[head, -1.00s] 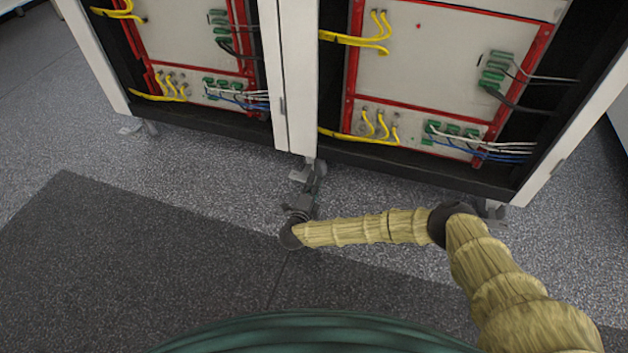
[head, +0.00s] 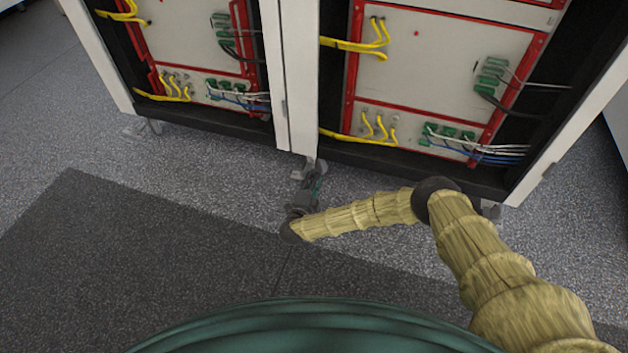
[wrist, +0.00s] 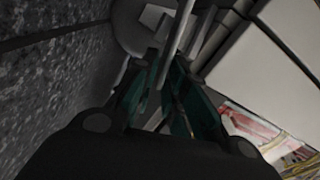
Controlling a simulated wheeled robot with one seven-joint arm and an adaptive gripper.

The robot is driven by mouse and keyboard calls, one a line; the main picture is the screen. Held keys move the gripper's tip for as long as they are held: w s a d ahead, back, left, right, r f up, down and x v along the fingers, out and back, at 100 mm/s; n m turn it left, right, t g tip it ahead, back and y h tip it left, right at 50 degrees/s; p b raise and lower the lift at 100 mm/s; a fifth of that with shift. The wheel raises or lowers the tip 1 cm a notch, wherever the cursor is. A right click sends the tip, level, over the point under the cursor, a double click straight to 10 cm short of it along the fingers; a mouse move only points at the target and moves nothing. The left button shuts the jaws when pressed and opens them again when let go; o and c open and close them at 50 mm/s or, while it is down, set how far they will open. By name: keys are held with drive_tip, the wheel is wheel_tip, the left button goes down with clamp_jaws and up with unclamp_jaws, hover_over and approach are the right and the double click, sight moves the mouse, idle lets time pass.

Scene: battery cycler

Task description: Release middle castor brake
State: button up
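The middle castor (head: 303,171) is grey and stands under the cabinet corner where the two cabinets meet. My gripper (head: 312,182) is down at floor level, right at this castor, and partly covers it in the head view. In the wrist view, the two dark green fingers of my gripper (wrist: 166,85) stand apart, with a thin light-grey bar between them. Grey castor parts (wrist: 135,25) lie just beyond the fingers. I cannot tell which part is the brake lever, or whether a finger touches it.
The left cabinet (head: 190,50) and right cabinet (head: 440,70) have open fronts with yellow, white and blue cables. Another castor (head: 140,129) stands at the far left, and one (head: 491,209) at the right, partly behind my arm. The floor in front is clear.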

drive_tip(key=shift+o, duration=0.4)
drive_tip(key=shift+d, duration=0.1)
drive_tip(key=v, duration=1.2)
drive_tip(key=shift+r, duration=0.1)
